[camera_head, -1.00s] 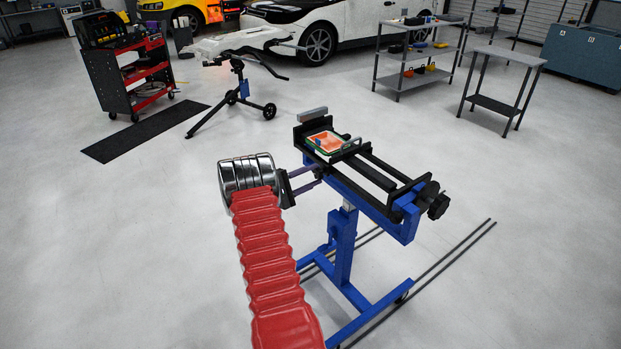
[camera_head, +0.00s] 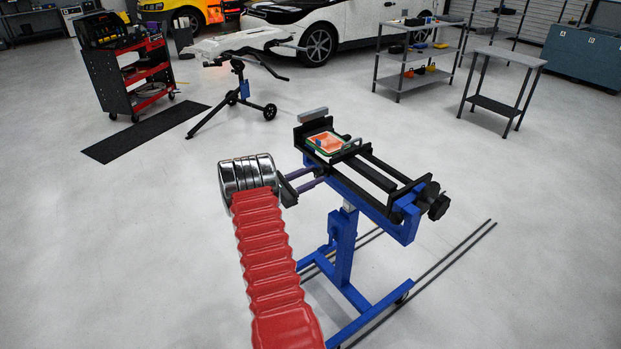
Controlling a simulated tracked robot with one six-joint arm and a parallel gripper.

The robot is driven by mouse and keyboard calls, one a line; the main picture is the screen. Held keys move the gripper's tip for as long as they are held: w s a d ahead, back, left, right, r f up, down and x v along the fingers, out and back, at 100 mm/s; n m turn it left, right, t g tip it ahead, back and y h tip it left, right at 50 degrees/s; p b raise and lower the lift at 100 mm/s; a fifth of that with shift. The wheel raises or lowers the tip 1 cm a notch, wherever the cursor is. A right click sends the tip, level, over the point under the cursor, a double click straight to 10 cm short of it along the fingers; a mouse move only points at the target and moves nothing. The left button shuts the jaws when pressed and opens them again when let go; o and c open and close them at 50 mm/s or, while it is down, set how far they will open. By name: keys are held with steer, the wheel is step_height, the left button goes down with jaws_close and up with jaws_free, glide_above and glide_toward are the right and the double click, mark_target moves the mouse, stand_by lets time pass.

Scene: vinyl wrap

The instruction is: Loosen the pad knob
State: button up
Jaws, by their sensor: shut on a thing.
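A blue and black clamp stand (camera_head: 343,250) stands in the middle, with a black rail bed (camera_head: 376,172) on top. An orange and green pad-like box (camera_head: 325,142) lies at the bed's far end, beside a metal handle. My gripper (camera_head: 320,174) comes from the left, its two purple-grey fingers reaching the left side of the bed below the box. The fingers are shut on the small dark pad knob there, which the fingers and bed edge mostly hide. A larger black star knob (camera_head: 439,206) sits at the bed's near right end, apart from my gripper.
The stand's blue feet and two dark rods (camera_head: 458,256) are on the floor. Behind are a red tool cart (camera_head: 128,75), a black floor mat (camera_head: 146,132), a tripod stand (camera_head: 238,92), a shelf (camera_head: 418,60) and a small grey table (camera_head: 507,57). Open floor surrounds the stand.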

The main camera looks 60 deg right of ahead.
steer(key=shift+w+f+n, duration=0.1)
steer(key=shift+w+n, duration=0.05)
steer(key=shift+n, duration=0.95)
steer(key=o, duration=1.1)
steer(key=shift+c, duration=0.2)
steer(key=v, duration=1.3)
steer(key=shift+a, duration=0.35)
steer(key=shift+w, duration=0.15)
